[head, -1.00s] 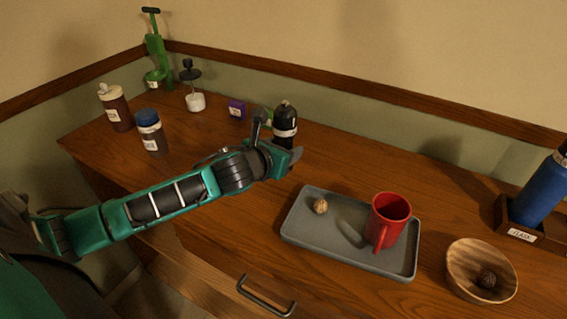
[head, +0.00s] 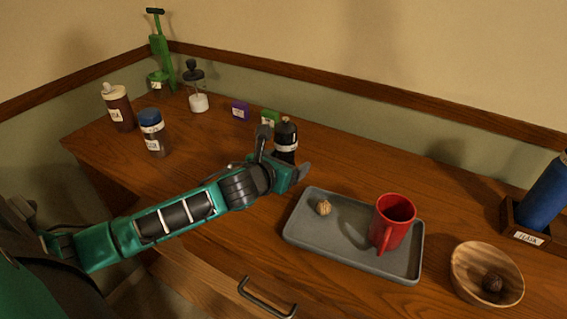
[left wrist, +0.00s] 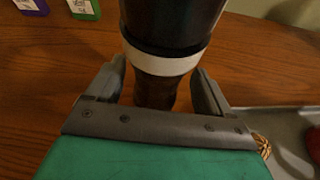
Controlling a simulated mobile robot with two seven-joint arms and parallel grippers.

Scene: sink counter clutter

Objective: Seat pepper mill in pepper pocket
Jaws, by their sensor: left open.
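The pepper mill (head: 286,134), black with a pale band, stands about upright near the middle of the counter in the head view. In the left wrist view the mill (left wrist: 172,30) fills the top middle, its lower part between the fingers. My left gripper (head: 283,160) is at the mill's lower part; its fingers (left wrist: 160,82) are open on either side of it. The gripper hides the mill's base in the head view. I cannot make out a pocket marked for pepper. My right gripper is not in view.
A grey tray (head: 297,237) with a red mug (head: 392,222) and a walnut (head: 323,208) lies right of the gripper. Purple (head: 240,111) and green (head: 270,118) boxes stand behind the mill. Labelled bottles stand at left; a wooden bowl (head: 460,276) and blue flask (head: 543,197) at right.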

